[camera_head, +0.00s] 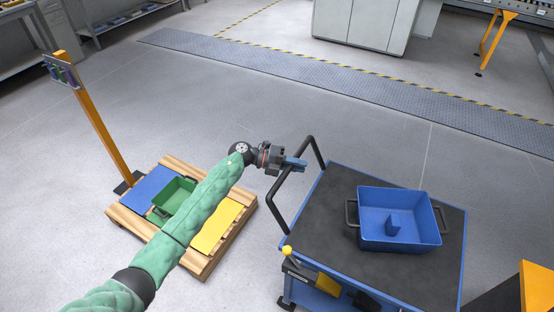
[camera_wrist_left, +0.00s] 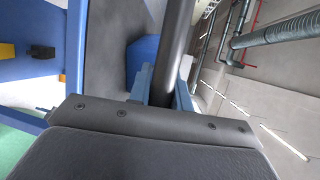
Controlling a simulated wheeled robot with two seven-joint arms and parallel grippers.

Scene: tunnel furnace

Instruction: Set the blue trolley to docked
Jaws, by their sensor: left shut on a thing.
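The blue trolley (camera_head: 396,273) stands at the lower right in the head view, with a dark top and a black tubular push handle (camera_head: 273,205) on its left side. My left gripper (camera_head: 294,164) is at the upper part of this handle. In the left wrist view the two blue fingers of the left gripper (camera_wrist_left: 161,84) close on either side of the dark handle bar (camera_wrist_left: 178,45). The left gripper is shut on the handle. My right gripper is not in view. A docking place cannot be made out for certain.
A blue bin (camera_head: 384,243) with a small blue block (camera_head: 393,224) inside sits on the trolley. A wooden pallet (camera_head: 221,258) with coloured panels and a green bin (camera_head: 173,196) lies left, beside an orange post (camera_head: 103,135). Open floor lies behind, up to a dark strip (camera_head: 330,84).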

